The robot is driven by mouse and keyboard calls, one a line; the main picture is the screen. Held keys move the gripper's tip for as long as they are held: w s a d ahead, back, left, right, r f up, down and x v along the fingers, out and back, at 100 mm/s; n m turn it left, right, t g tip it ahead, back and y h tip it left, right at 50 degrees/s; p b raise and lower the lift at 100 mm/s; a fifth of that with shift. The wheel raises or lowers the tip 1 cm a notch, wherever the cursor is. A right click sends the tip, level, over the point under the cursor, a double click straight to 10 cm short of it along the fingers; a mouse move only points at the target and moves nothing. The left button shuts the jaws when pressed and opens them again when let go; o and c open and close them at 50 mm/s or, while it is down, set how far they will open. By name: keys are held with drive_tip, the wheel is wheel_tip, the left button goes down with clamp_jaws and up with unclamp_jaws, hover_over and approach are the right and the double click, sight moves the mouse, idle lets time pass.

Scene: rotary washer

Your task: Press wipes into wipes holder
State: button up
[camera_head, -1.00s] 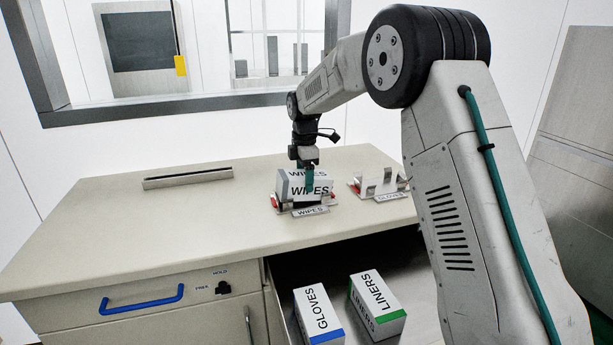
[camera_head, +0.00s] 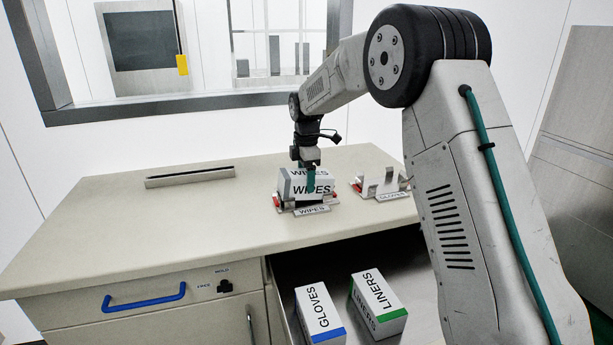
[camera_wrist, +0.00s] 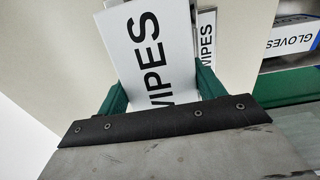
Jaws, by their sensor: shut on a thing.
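The wipes box (camera_head: 312,188) is white with black WIPES lettering. It sits at the wipes holder (camera_head: 310,211), a low metal holder with red parts and a WIPES label on the worktop. I cannot tell how deep the box is seated. My gripper (camera_head: 309,180) points down from above and is shut on the box, its green fingers on either side. In the wrist view the box (camera_wrist: 150,50) lies between the two green fingers (camera_wrist: 160,92), with the holder's label (camera_wrist: 207,42) beside it. The lower part of the box and the holder's inside are mostly hidden.
The gloves holder (camera_head: 382,184) stands just right of the wipes holder. A metal bar (camera_head: 190,177) lies at the worktop's back left. A gloves box (camera_head: 320,314) and a liners box (camera_head: 378,304) stand lower in front. The worktop's left side is clear.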

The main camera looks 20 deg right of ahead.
drive_tip(key=shift+s+d+f, duration=0.15)
drive_tip(key=shift+s+f, duration=0.05)
drive_tip(key=shift+f, duration=0.65)
